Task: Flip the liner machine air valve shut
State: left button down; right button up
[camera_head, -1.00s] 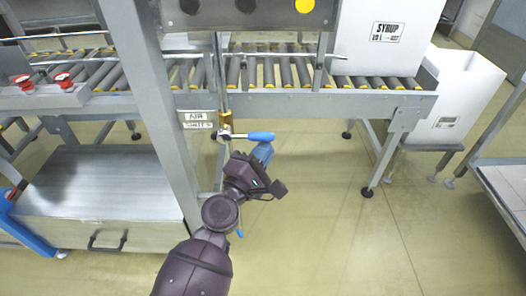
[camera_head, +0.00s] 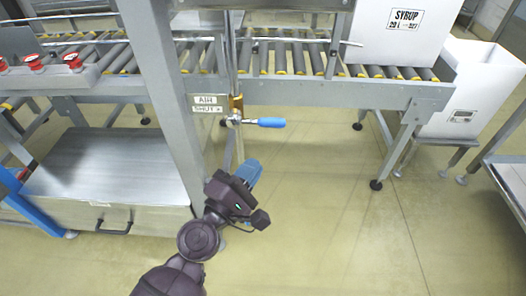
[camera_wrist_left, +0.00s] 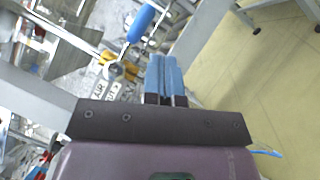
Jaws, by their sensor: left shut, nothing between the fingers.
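The air valve (camera_head: 234,120) sits on a vertical pipe beside a grey post, with a brass body. Its blue-handled lever (camera_head: 271,122) lies level and points right, across the pipe. A label plate (camera_head: 207,105) on the left reads AIR, with SHUT and a small mark below. My left gripper (camera_head: 250,172) has blue fingers, shut and empty, below the lever and apart from it. In the left wrist view the gripper (camera_wrist_left: 164,75) also shows shut, with the blue lever (camera_wrist_left: 140,22) beyond the fingertips, up and left. My right gripper is not in view.
A roller conveyor (camera_head: 400,90) runs behind the valve, carrying a white SYRUP box (camera_head: 403,45). Red buttons (camera_head: 36,62) are at the left. A metal cabinet (camera_head: 105,165) stands left of the post. The floor right of my gripper is clear.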

pick_arm(q)
jog(key=shift+v, duration=1.1)
